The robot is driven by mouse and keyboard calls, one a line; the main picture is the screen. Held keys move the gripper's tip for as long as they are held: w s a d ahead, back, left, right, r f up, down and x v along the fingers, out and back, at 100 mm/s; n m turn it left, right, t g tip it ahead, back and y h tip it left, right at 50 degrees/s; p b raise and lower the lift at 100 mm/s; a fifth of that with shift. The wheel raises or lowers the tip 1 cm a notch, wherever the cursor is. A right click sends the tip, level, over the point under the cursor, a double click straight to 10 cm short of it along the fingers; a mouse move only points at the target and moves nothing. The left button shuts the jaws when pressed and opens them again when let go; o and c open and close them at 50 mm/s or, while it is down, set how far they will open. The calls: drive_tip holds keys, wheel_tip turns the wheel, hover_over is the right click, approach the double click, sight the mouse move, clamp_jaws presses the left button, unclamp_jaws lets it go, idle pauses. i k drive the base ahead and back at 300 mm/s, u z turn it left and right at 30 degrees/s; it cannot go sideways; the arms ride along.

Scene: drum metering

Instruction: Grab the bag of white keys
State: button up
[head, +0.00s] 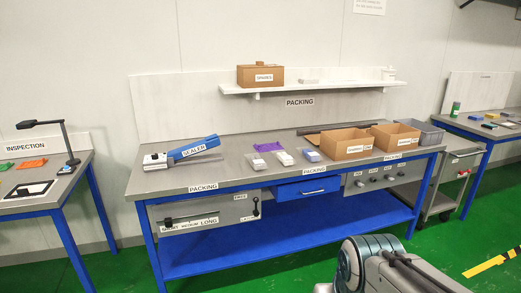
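Three small clear bags lie in a row on the packing table (230,176), left of the open cardboard boxes. The middle bag (284,157) has white contents and looks like the bag of white keys, though single keys are too small to make out. The left bag (257,162) shows darker, reddish contents, and the right bag (312,156) shows blue. Part of my arm shows at the bottom right, well in front of the table. My gripper is not in view.
A blue-handled sealer (196,148) stands at the table's left. A purple item (267,147) lies behind the bags. Two open cardboard boxes (347,147) (394,138) and a grey bin (424,132) stand to the right. A shelf (340,87) hangs above. Green floor in front is clear.

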sight(285, 161)
drive_tip(key=i, duration=2.9)
drive_tip(key=z, duration=0.05)
